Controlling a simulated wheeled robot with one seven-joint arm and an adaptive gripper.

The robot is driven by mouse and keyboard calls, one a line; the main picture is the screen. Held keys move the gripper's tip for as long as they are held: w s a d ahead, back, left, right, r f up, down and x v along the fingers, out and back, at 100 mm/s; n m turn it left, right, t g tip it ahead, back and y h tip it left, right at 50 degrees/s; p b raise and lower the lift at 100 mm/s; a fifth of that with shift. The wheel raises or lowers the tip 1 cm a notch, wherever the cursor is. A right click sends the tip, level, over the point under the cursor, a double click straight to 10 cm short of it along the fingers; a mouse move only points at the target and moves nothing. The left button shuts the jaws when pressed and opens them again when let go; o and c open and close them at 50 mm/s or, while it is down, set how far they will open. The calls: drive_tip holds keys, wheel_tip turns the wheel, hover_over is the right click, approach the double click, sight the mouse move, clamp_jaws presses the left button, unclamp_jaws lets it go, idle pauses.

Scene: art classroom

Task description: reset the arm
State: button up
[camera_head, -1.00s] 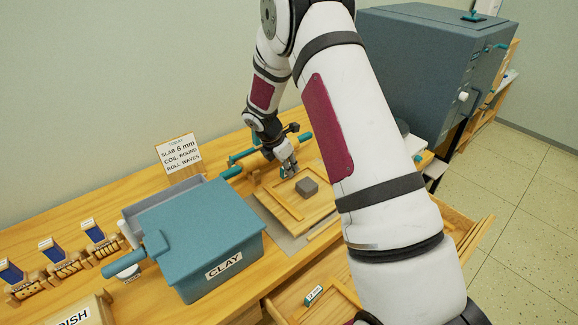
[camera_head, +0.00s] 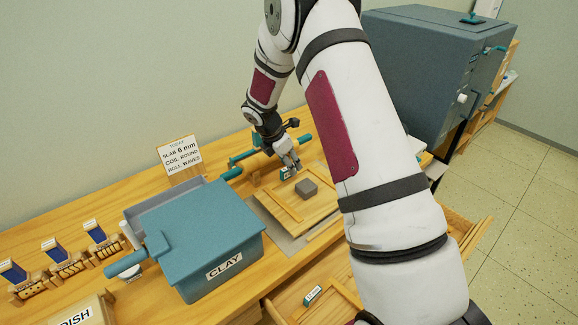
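My gripper (camera_head: 291,164) is at the end of my arm, over the back edge of the wooden board. It is small in view, and I cannot tell how far its fingers are apart. A small labelled teal-and-white piece (camera_head: 285,173) shows right by the fingertips; I cannot tell whether they touch it. A grey clay block (camera_head: 307,187) lies on the wooden board (camera_head: 318,209), just in front of my gripper and apart from it. My arm hides part of the bench to the right.
A teal clay bin (camera_head: 205,232) with a lid stands left of the board. A teal-handled roller (camera_head: 241,154) lies behind it. A sign (camera_head: 179,153) stands at the back. An open drawer (camera_head: 330,288) juts out in front. A large grey-blue kiln (camera_head: 425,70) stands at right.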

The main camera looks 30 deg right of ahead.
drive_tip(key=shift+r+p, duration=0.85)
drive_tip(key=shift+r, duration=2.05)
